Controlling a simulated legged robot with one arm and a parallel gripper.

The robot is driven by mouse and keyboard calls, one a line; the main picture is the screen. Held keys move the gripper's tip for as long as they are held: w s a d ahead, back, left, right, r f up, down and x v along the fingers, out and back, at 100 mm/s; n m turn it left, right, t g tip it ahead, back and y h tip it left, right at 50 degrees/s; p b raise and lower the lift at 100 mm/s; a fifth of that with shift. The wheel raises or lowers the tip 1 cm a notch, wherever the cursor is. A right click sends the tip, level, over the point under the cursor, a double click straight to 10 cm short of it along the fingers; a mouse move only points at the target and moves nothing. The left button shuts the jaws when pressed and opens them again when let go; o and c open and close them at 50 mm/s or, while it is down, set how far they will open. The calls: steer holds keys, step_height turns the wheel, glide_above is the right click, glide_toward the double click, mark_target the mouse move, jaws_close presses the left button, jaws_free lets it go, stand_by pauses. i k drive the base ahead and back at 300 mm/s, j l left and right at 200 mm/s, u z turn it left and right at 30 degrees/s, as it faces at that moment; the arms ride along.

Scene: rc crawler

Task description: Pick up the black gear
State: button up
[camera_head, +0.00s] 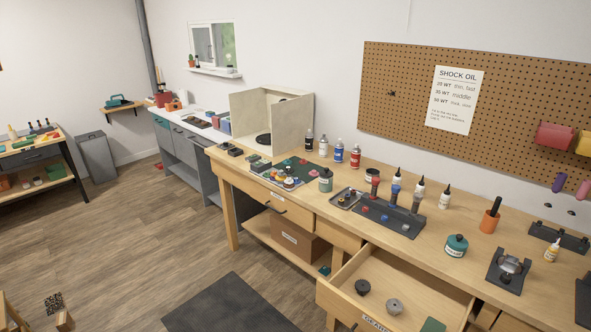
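The black gear (362,287) lies in the open drawer (448,298) at the lower right, toward the drawer's left side. It looks like a small dark round piece. A grey gear (394,306) lies just right of it and nearer the drawer front, apart from it. A green piece (433,325) shows at the lower edge of the picture, partly cut off. The drawer front carries a label, partly cut off, that seems to read "GEARS". My gripper is not in view.
A dark mat (232,308) lies on the floor left of the drawer. Open floor extends further left.

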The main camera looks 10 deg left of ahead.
mark_target(288, 170)
steer(key=i+j+z, duration=0.15)
steer(key=i+j, duration=0.2)
steer(key=i+j+z, duration=0.15)
steer(key=i+j, duration=0.15)
steer(key=j, duration=0.3)
steer(key=i+j+z, duration=0.1)
steer(key=i+j, duration=0.2)
steer(key=j, duration=0.25)
steer(key=i+j+z, duration=0.15)
steer(key=i+j, duration=0.15)
steer(key=j, duration=0.25)
steer(key=i+j+z, duration=0.15)
steer(key=j, duration=0.45)
steer(key=i+j+z, duration=0.15)
steer(key=i+j, duration=0.15)
steer(key=j, duration=0.3)
steer(key=i+j+z, duration=0.15)
steer(key=j, duration=0.5)
steer(key=i+j+z, duration=0.15)
steer(key=j, duration=0.5)
steer(key=i, duration=0.05)
